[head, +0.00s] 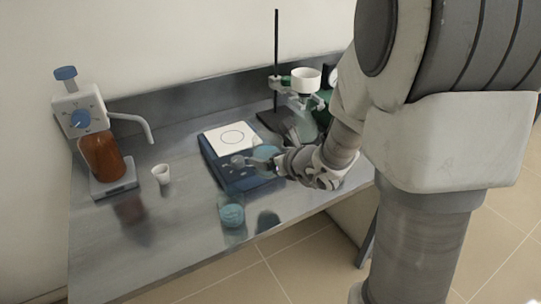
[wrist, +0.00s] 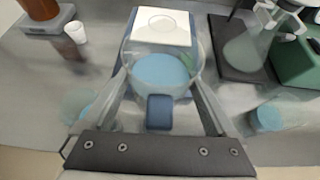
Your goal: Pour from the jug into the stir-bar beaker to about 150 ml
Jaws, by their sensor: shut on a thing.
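My gripper (wrist: 160,88) is shut on a clear jug (wrist: 124,58) with blue liquid in it. In the wrist view a finger lies along each side of the jug. The jug is in front of the stirrer's white top plate (wrist: 162,26) and overlaps its front. In the head view my gripper (head: 272,160) is over the stirrer's front right, and the jug is mostly hard to make out there. A small glass beaker with blue contents (head: 232,215) stands near the bench's front edge. Another blue vessel (wrist: 265,118) shows at right in the wrist view. No stir bar or volume mark is readable.
The blue stirrer (head: 215,170) sits mid-bench. A dispenser with an amber bottle (head: 103,157) and a small white cup (head: 161,175) stand left. A stand with a white funnel (head: 306,79) is behind right. The front left bench is clear.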

